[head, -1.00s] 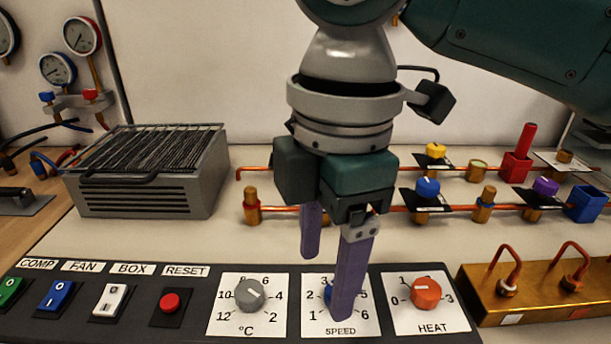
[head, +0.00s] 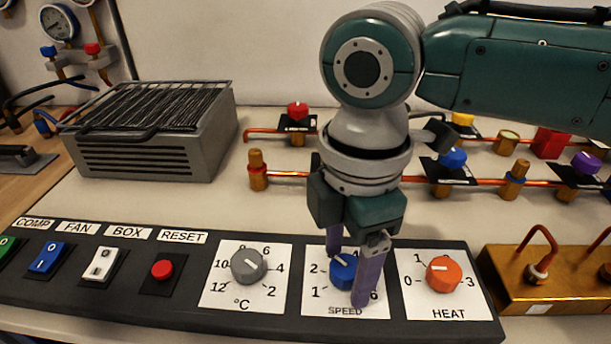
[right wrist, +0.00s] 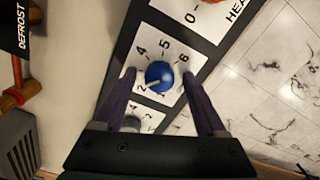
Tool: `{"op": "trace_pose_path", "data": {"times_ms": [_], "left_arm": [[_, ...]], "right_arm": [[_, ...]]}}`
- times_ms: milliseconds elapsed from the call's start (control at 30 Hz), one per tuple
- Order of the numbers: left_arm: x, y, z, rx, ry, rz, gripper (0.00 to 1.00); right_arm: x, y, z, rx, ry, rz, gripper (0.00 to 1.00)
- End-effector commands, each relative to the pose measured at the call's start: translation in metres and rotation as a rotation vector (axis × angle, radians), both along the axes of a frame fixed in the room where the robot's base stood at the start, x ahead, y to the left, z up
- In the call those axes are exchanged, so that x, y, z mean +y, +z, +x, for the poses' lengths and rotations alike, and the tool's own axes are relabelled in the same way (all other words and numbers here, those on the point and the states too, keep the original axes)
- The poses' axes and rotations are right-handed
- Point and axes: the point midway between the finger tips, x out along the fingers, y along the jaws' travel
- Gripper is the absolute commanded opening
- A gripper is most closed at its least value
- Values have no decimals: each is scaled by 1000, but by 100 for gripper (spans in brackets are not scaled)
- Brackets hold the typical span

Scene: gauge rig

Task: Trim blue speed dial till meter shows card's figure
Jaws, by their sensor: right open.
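The blue speed dial (head: 343,272) sits on its white SPEED plate (head: 313,306) on the dark panel. Its white mark points up and left, roughly between 2 and 3; the 3 is hidden in the head view. My right gripper (head: 348,274) is low over the dial, fingers pointing down. In the right wrist view the blue dial (right wrist: 159,77) lies between the open purple fingers (right wrist: 159,74), with a small gap visible at the right finger; contact at the left one is unclear. I cannot make out the meter or the card. My left gripper is not in view.
The grey °C dial (head: 249,266) and orange HEAT dial (head: 443,274) flank the speed dial closely. Switches and a red reset button (head: 162,270) are further left. Copper pipes with valves run behind. A brass block (head: 530,285) stands right.

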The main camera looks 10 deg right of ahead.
Motion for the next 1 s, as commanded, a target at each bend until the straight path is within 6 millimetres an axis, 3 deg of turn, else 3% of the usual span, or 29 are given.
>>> {"op": "trace_pose_path", "data": {"times_ms": [200,833,1000], "left_arm": [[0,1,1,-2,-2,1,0],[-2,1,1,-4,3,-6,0],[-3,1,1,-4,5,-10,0]], "right_arm": [[0,0,0,0,0,0,72],[0,0,0,1,0,0,1],[0,0,0,1,0,0,0]]}}
